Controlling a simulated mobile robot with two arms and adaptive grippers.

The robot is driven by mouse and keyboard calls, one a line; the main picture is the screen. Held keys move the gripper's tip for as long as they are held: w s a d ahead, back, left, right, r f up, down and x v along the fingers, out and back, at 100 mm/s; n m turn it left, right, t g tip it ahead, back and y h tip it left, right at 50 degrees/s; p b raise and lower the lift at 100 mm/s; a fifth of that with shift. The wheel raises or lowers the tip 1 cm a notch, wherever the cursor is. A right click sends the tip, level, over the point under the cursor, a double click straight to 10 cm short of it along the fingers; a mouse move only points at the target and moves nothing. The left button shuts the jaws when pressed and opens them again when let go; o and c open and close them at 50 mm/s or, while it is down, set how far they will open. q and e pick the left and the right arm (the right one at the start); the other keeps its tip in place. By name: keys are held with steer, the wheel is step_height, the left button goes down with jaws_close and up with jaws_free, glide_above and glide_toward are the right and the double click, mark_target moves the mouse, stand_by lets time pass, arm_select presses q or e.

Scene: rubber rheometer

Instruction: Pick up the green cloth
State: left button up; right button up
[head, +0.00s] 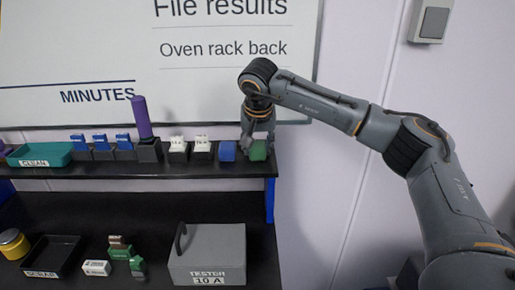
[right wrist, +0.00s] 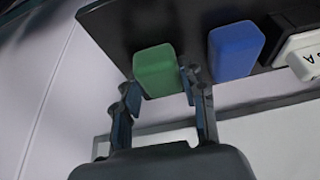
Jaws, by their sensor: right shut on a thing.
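The green cloth (head: 258,150) is a small green block-like piece at the right end of the black shelf. It also shows in the right wrist view (right wrist: 156,70). My right gripper (head: 258,141) comes down on it from above. In the right wrist view its fingers (right wrist: 160,92) are on both sides of the green cloth, shut on it. The cloth is at shelf level; I cannot tell whether it still touches the shelf. My left gripper is not in view.
A blue block (head: 227,151) stands close to the left of the cloth. White labelled pieces in black holders (head: 178,150) and a purple cylinder (head: 142,117) are further left on the shelf (head: 200,171). Below is a grey tester box (head: 208,250). A whiteboard (head: 220,85) hangs behind.

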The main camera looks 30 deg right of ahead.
steer(key=shift+r+b, duration=0.4)
steer(key=shift+b, duration=0.1)
steer(key=s+a+r+b, duration=0.5)
steer(key=s+a+r, duration=0.4)
steer(key=r, duration=0.3)
steer(key=shift+s+a, duration=0.25)
steer(key=shift+a, duration=0.5)
